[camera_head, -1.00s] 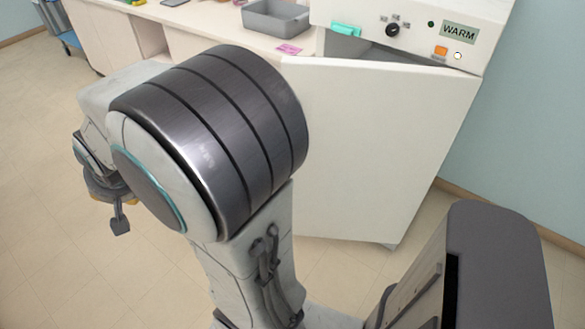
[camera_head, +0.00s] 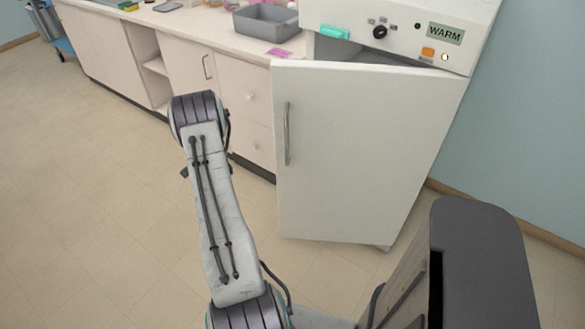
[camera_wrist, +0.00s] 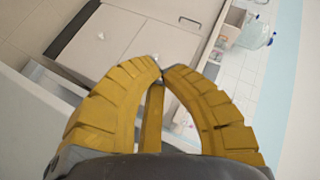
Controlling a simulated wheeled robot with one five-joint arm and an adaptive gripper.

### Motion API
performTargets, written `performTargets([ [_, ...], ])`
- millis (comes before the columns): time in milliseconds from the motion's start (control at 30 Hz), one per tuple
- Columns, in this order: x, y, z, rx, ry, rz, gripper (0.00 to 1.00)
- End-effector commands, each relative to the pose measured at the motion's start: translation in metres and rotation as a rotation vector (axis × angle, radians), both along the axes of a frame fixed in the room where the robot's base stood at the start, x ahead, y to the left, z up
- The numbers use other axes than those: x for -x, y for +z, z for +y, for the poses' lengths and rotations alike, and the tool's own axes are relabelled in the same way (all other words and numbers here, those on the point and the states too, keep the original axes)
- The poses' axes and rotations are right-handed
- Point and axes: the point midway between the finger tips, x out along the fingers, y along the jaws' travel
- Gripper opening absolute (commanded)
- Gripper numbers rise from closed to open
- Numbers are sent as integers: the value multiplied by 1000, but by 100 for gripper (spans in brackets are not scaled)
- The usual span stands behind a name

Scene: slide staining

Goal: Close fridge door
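The white fridge door (camera_head: 355,160) stands ajar in the head view. Its handle side, on the left, is swung out from the fridge body (camera_head: 405,30), and a dark gap shows above its top edge. A grey vertical handle (camera_head: 287,135) is on the door's left side. My gripper is hidden in the head view, where my arm reaches away just left of the door. In the wrist view my gripper (camera_wrist: 160,72) has its yellow fingertips together, with nothing seen between them. I cannot tell whether it touches the door.
White cabinets (camera_head: 190,65) with a counter run to the left of the fridge. A grey bin (camera_head: 272,22) and a pink note (camera_head: 279,53) are on the counter. A blue cart (camera_head: 45,22) stands at the far left. The floor (camera_head: 90,200) to the left is clear.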

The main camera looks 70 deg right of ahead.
Motion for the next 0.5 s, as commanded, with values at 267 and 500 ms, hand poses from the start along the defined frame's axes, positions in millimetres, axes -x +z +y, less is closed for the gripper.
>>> performTargets([
  [267,115,-95,-53,35,-275,-274,0],
  [500,204,-149,-47,96,-435,-478,0],
])
